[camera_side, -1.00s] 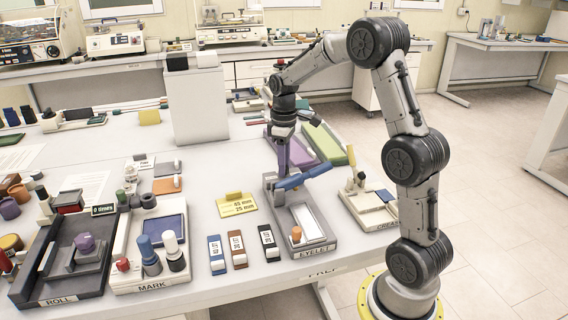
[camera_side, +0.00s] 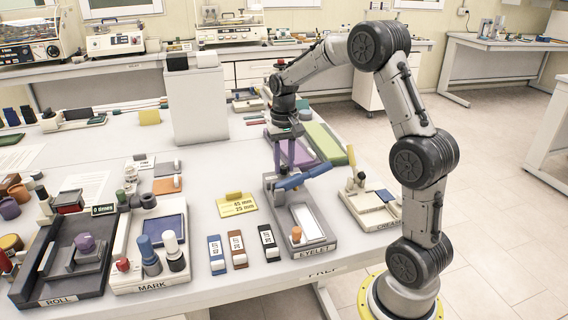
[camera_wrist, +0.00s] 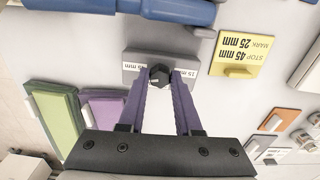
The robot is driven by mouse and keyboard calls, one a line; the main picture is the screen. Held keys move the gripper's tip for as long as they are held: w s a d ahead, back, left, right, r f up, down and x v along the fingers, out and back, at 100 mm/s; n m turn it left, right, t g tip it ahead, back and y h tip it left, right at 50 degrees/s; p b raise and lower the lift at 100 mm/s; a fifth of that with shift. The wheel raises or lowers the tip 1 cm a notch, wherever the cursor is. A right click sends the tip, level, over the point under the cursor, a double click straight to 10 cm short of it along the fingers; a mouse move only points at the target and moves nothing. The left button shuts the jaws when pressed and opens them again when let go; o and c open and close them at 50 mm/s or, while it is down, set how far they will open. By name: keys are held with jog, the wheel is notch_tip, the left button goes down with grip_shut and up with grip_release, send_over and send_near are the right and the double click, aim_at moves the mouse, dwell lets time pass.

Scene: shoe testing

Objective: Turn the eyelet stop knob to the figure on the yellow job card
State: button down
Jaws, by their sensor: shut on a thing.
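The eyelet press (camera_side: 322,240) stands right of centre in the side view, with its blue lever (camera_side: 305,178) raised at a slant. In the wrist view the black eyelet stop knob (camera_wrist: 159,74) sits in front of a grey block (camera_wrist: 133,57). White labels flank the knob; the right one seems to read 15 mm, and the left one is partly hidden. The knob's pointing direction is unclear. My gripper (camera_wrist: 161,78) has its purple fingers shut on the knob; it also shows behind the press in the side view (camera_side: 284,168). The yellow job card (camera_wrist: 245,52) reads STOP 45 mm, MARK 25 mm.
Blue, brown and black bars (camera_side: 237,249) lie left of the press. The mark station (camera_side: 150,250) and roll station (camera_side: 70,260) stand farther left. A crease station (camera_side: 372,210) is at the right. Purple and green slabs (camera_side: 323,143) lie behind the press.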

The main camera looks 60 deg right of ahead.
aim_at(283, 167)
jog(key=shift+r+m, duration=0.1)
jog(key=shift+m, duration=1.1)
jog(key=c, duration=0.6)
grip_release()
notch_tip(283, 167, up, 14)
jog(key=shift+a, duration=0.1)
